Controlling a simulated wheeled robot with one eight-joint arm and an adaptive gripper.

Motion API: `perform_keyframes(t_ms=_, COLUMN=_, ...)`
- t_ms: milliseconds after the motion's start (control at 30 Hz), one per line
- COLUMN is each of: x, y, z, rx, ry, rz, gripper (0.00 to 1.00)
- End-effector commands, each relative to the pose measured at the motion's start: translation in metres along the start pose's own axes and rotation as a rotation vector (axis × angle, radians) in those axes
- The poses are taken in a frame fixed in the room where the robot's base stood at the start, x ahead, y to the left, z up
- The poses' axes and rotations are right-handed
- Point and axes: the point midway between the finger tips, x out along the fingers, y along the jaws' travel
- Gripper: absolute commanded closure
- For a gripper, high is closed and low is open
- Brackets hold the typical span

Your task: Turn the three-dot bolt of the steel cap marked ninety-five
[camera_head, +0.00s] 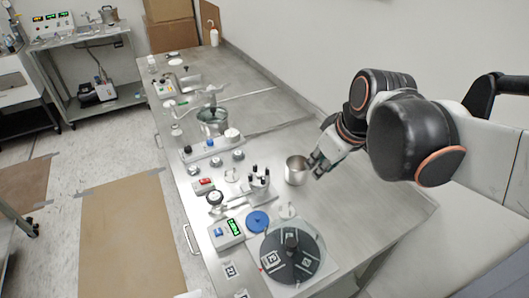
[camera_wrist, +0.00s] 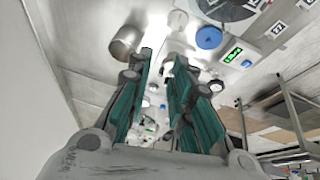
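I cannot make out a cap marked ninety-five or a three-dot bolt in either view. Several small round pale pieces lie on the bench, among them one near the front (camera_head: 287,211), one in the middle (camera_head: 232,175) and one farther left (camera_head: 195,168); any marks on them are too small to read. My gripper (camera_head: 320,163) hangs above the bench, just right of a steel cup (camera_head: 297,170). In the wrist view its two green-padded fingers (camera_wrist: 160,62) stand apart with nothing between them. The cup also shows there (camera_wrist: 126,40), left of the fingers.
A black disc with marker tags (camera_head: 290,258), a blue disc (camera_head: 258,221), a green-display meter (camera_head: 228,233) and a small stand with black-topped posts (camera_head: 258,182) crowd the bench front. A glass vessel (camera_head: 212,120) stands farther back. The bench's right side is clear.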

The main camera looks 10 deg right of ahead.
Motion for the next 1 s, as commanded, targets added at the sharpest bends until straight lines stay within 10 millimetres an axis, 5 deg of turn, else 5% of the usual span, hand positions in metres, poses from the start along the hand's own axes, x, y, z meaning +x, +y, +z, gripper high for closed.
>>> perform_keyframes(t_ms=267, x=0.011, y=0.018, z=-0.063, rx=-0.309, ry=-0.051, rz=-0.148, gripper=0.80)
perform_keyframes(t_ms=600, x=0.053, y=0.033, z=-0.119, rx=-0.697, ry=-0.037, rz=-0.350, gripper=0.80)
perform_keyframes(t_ms=1000, x=0.098, y=0.038, z=-0.142, rx=-0.996, ry=0.035, rz=-0.510, gripper=0.80)
